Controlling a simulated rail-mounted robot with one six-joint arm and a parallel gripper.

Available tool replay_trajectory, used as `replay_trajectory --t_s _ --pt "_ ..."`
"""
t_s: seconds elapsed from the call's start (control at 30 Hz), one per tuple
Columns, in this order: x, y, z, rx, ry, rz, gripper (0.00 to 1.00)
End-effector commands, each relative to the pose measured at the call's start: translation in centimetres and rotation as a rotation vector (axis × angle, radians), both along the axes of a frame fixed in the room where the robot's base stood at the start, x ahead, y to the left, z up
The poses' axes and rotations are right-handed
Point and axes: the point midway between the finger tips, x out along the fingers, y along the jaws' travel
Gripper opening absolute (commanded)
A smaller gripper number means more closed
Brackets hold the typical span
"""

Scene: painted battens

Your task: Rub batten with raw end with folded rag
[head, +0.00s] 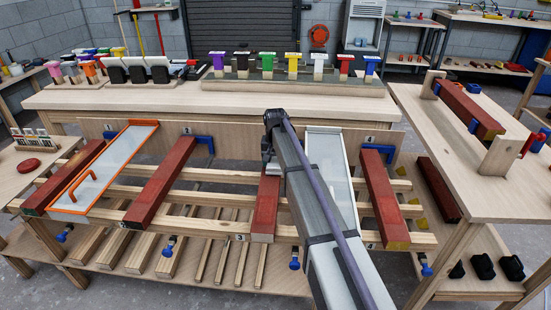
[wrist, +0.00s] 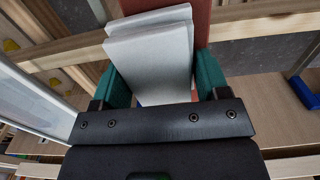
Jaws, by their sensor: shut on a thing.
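My gripper (wrist: 162,78) has its teal fingers shut on a folded pale grey rag (wrist: 152,52). In the wrist view the rag lies over a red batten (wrist: 203,14); whether it touches the paint is unclear. In the head view my gripper (head: 269,160) is at the far part of the middle red batten (head: 266,205), partly hidden by my arm. That batten's near end face looks pale like wood. Other red battens lie to the left (head: 160,183) and right (head: 381,195); the right one's near end looks yellowish-olive. I cannot tell surely which end is raw.
An orange-framed panel (head: 107,168) with a handle covers part of the leftmost batten (head: 68,172). A pale panel (head: 332,160) stands right of my arm. Blue clamps (head: 205,141) sit along the rack. A side table (head: 470,160) holds another red batten (head: 468,108).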

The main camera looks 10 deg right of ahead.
Motion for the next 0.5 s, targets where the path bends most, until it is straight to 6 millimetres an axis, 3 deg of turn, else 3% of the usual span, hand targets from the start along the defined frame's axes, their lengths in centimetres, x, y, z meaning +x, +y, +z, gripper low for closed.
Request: replay_trajectory --t_s 0.1,0.5 --pt "-1.2 0.3 0.0 0.0 0.0 0.0 0.5" --pt "2.7 -0.6 0.0 0.0 0.0 0.003 0.5"
